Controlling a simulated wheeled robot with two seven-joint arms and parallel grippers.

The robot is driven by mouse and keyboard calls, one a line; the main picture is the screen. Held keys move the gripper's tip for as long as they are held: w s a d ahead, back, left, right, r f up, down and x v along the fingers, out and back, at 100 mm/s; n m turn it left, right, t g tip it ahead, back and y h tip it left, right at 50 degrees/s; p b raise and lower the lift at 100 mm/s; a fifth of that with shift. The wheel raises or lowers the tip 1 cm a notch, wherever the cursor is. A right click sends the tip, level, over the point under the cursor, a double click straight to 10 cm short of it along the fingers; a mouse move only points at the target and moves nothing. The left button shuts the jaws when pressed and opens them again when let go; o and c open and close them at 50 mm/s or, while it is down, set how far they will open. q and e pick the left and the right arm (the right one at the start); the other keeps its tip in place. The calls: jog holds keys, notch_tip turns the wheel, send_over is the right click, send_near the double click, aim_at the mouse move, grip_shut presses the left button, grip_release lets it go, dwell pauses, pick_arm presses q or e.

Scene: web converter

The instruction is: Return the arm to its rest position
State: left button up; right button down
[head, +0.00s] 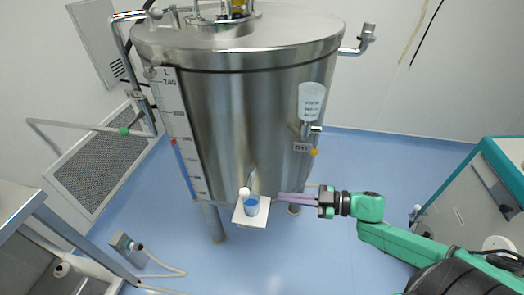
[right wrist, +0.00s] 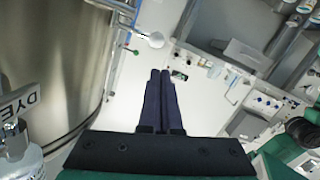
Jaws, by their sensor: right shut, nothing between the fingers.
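My right arm (head: 385,235) reaches in from the lower right in the head view. Its gripper (head: 282,197) is shut and empty, with the fingers pointing left toward the small white shelf on the tank's front. In the right wrist view the two dark fingers (right wrist: 160,75) lie side by side with nothing between them. My left gripper does not show in the head view.
A large steel tank (head: 245,120) stands in the middle. Its small white shelf (head: 250,220) holds a blue-filled cup (head: 251,206) and a white container (head: 244,193). A teal-edged cabinet (head: 480,195) stands at the right. Blue floor lies open between.

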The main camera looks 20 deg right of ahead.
jog(key=s+d+f+m+t+h, duration=0.1)
jog(key=d+f+m+h, duration=0.45)
jog(key=f, duration=0.65)
jog(key=s+d+f+m+t+h, duration=0.1)
jog(key=d+f+m+h, duration=0.2)
jog(key=d+f+h, duration=0.5)
jog(key=s+a+f+m+g, duration=0.3)
jog(key=s+f+g, duration=0.3)
jog(key=s+f, duration=1.2)
jog(key=s+a+f+g, duration=0.4)
jog(key=s+a+f, duration=0.3)
jog(key=s, duration=0.3)
jog(key=shift+a+g, duration=0.2)
jog(key=shift+g, duration=0.1)
